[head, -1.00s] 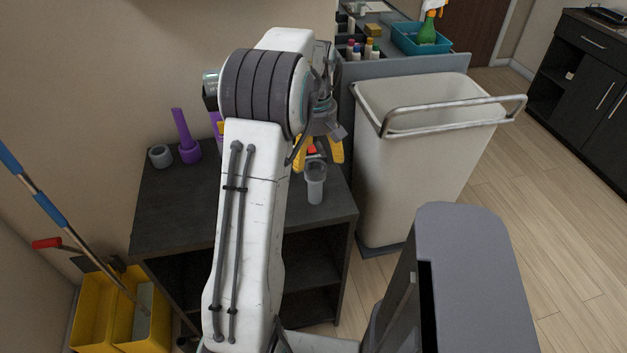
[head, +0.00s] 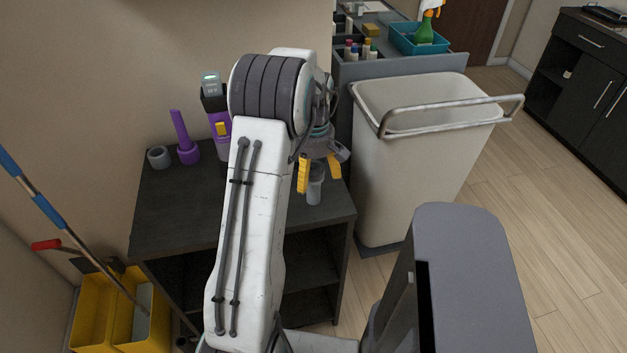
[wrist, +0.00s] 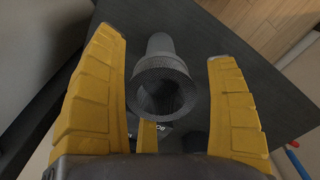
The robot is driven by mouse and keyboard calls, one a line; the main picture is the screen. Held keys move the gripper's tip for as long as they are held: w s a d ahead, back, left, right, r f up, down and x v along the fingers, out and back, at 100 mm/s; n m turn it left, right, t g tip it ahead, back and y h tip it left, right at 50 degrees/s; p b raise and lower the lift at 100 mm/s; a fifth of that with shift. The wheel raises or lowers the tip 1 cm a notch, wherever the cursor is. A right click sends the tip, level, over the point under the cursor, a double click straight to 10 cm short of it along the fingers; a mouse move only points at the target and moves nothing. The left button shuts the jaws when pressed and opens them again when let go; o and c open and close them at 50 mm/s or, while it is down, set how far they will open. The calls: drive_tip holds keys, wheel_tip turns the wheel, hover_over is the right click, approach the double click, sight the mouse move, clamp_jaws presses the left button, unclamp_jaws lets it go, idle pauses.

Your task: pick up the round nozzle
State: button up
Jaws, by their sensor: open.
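The round nozzle (head: 315,192) is a grey piece with a wide round mouth and a narrower neck. It stands on the dark shelf unit's top, near its right front corner. In the wrist view the nozzle (wrist: 163,84) shows its open mouth between my yellow fingers, with gaps on both sides. My gripper (head: 319,170) is open and empty, pointing down over the nozzle. Its fingers (wrist: 167,50) are around the upper part in the picture; I cannot tell how far down they reach. My fingers partly hide the nozzle's top in the head view.
On the dark shelf unit (head: 170,215) stand a grey ring (head: 159,157), a purple nozzle (head: 187,145) and a purple-and-black device (head: 216,115). A cream bin (head: 425,160) stands close on the right. A yellow bucket (head: 95,305) is at the lower left.

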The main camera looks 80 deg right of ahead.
drive_tip(key=shift+f, duration=0.7)
drive_tip(key=shift+c, duration=0.2)
drive_tip(key=c, duration=1.2)
